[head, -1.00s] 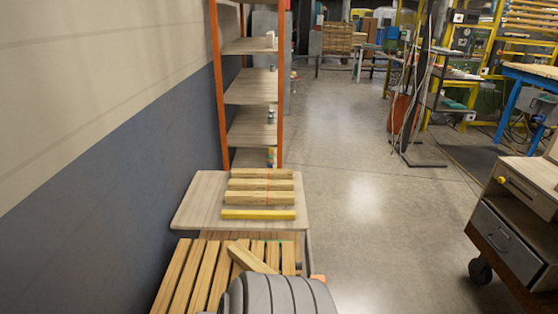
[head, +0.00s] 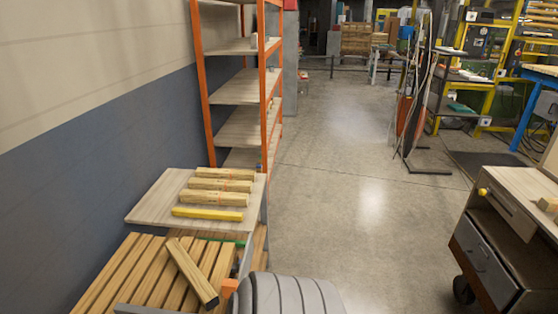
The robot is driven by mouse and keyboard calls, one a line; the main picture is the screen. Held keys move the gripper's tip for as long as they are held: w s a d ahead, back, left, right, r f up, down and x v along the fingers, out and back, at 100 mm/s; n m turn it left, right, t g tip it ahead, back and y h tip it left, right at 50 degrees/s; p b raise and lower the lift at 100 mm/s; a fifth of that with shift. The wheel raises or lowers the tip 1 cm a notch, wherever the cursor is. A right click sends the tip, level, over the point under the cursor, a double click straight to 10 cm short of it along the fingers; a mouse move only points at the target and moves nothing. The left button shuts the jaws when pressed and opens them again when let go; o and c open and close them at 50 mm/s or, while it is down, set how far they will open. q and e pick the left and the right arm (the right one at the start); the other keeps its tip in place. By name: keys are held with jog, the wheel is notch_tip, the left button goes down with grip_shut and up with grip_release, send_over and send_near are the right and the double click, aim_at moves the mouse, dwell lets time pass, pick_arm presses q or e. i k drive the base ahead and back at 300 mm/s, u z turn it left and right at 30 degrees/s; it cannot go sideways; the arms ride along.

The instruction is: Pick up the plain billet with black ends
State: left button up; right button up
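A plain wooden billet (head: 190,271) lies at an angle across the slatted wooden surface at the lower left. Its near end is black; its far end shows no clear black. Neither of my grippers can be made out in the head view; a grey ribbed part of mine fills the bottom middle, just right of the slatted surface.
The slatted surface (head: 113,275) and the pale board (head: 150,207) stand against the wall. An orange-framed shelf (head: 238,88) rises behind them. A drawer cart (head: 487,262) stands at the right. The floor between is clear.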

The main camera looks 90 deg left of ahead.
aim_at(206, 294)
jog(key=u, duration=1.2)
jog(key=i, duration=1.9)
jog(key=u, duration=2.1)
jog(key=i, duration=1.35)
jog(key=u, duration=1.05)
